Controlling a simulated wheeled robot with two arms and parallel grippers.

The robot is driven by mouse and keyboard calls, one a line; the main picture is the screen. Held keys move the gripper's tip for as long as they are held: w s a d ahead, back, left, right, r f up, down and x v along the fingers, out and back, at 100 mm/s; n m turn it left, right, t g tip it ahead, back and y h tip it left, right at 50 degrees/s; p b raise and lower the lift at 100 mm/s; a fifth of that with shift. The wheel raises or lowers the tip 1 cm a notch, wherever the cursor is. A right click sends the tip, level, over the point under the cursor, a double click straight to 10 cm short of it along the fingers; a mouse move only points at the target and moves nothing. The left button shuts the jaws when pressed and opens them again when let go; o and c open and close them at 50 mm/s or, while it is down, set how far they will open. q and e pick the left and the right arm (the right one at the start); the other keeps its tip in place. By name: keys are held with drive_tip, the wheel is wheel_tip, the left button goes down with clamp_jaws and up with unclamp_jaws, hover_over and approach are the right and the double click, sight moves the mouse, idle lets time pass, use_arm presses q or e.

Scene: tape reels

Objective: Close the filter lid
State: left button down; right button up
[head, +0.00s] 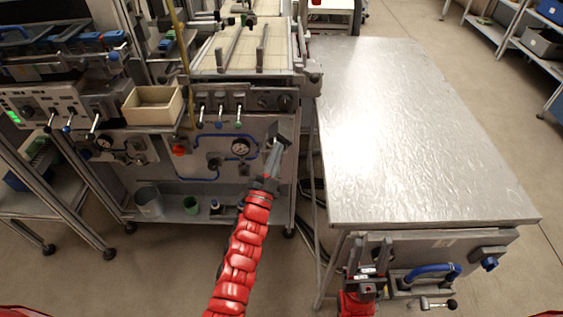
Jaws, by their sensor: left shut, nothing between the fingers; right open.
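A small dark grey square plate (281,130), which looks like the filter lid, stands out tilted from the right part of the machine's front panel. My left gripper (274,157) is shut and empty, its fingertips just below the plate; I cannot tell if they touch it. The fingers hide part of the panel behind. My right gripper (371,254) is open and empty, pointing up in front of the table's front panel, left of the blue handle (432,271).
The front panel carries a pressure gauge (240,147), blue pipes and several small levers. A beige box (153,106) sits on the ledge. A lower shelf holds a grey bucket (148,202). The metal table (430,130) at right is bare.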

use_arm(q)
drive_tip(key=shift+a+f+n+t+y+b, duration=0.45)
drive_tip(key=shift+n+y+b, duration=0.75)
drive_tip(key=shift+n, duration=0.8)
drive_tip(key=shift+a+f+n+t+y+b, duration=0.5)
drive_tip(key=shift+n+y+b, duration=0.7)
drive_tip(key=shift+n, duration=0.8)
drive_tip(key=shift+a+f+n+t+y+b, duration=0.3)
drive_tip(key=shift+a+n+y+b, duration=0.25)
drive_tip(key=shift+n+y+b, duration=1.05)
drive_tip(key=shift+n+p, duration=0.3)
drive_tip(key=shift+n, duration=0.3)
drive_tip(key=shift+r, duration=0.1)
